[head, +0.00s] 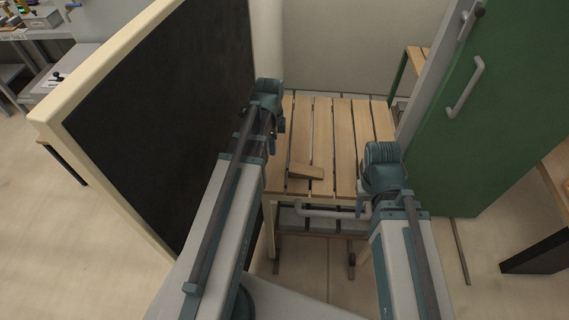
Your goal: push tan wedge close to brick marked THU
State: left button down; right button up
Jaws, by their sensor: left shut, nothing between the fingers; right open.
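The tan wedge (305,171) lies on the slatted wooden table (345,150), left of the table's middle and towards its near side. A thin rod or stick seems to run back from it along the slats; I cannot tell whether it is joined to the wedge. My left gripper (280,126) is shut and empty over the table's left side, behind and left of the wedge, apart from it in the picture. My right gripper (362,204) is open at the table's near right edge, right of the wedge. I see no brick marked THU.
A dark board with a pale frame (160,120) stands close along the table's left. A green door (490,110) with a grey handle stands to the right. A grey bar handle (318,211) runs along the table's near side. The table's right and far slats are clear.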

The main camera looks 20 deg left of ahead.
aim_at(318, 172)
pick_arm(q)
jog(key=shift+a, duration=0.15)
notch_tip(318, 172, down, 11)
jog(key=b, duration=1)
jog(key=shift+r+b, duration=0.2)
jog(key=shift+b, duration=0.15)
jog(key=d, duration=0.2)
jog(key=w+d, duration=0.1)
jog(key=shift+d+r+p, duration=0.25)
jog(key=shift+r+p, duration=0.05)
jog(key=shift+p, duration=0.05)
jog(key=shift+w+d, duration=0.1)
jog(key=shift+d, duration=0.1)
jog(key=shift+d, duration=0.1)
jog(key=w+d, duration=0.1)
jog(key=d, duration=0.2)
jog(key=w+d, duration=0.1)
jog(key=d, duration=0.3)
jog(key=w+d, duration=0.1)
jog(key=d, duration=0.3)
jog(key=shift+w, duration=0.1)
